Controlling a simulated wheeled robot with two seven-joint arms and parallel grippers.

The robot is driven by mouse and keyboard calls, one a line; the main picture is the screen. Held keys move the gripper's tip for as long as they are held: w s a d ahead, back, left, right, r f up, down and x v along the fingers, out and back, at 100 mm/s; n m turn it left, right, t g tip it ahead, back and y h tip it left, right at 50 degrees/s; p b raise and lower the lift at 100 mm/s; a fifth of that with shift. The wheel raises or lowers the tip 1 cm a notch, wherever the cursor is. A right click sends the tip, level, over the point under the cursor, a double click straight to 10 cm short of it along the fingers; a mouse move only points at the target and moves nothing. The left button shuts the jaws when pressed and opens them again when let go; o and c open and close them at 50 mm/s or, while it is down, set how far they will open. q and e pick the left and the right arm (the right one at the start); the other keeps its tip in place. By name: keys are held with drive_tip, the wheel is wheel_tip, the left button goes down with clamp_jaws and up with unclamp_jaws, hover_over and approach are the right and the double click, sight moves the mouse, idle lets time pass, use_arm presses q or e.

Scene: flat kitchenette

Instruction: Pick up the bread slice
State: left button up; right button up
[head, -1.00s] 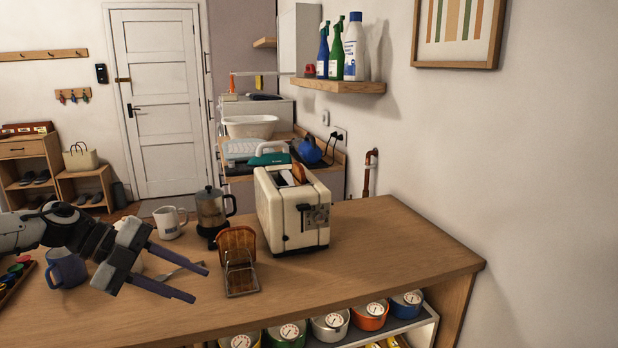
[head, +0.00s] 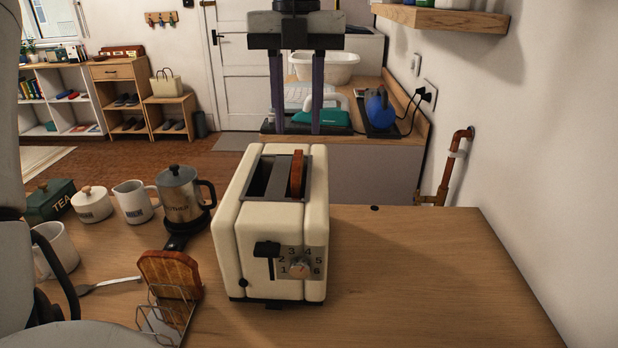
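A bread slice (head: 297,174) stands upright in the right-hand slot of the cream toaster (head: 285,235), its top edge showing above the slot. Another browned slice (head: 170,274) stands in a wire toast rack (head: 165,318) left of the toaster. My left gripper (head: 297,128) points down above and seemingly beyond the toaster, its two fingers apart with nothing between them. Its fingertips look higher than the slice in the slot. My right gripper is not in view.
The counter's right side (head: 420,270) is clear.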

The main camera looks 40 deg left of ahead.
sight(297, 157)
use_arm(q)
drive_tip(key=shift+s+f, duration=0.2)
drive_tip(key=shift+f, duration=0.4)
drive_tip(key=f, duration=0.6)
drive_tip(key=shift+w+a, duration=0.15)
drive_tip(key=shift+a, duration=0.05)
drive_tip(key=shift+r, duration=0.1)
clamp_jaws()
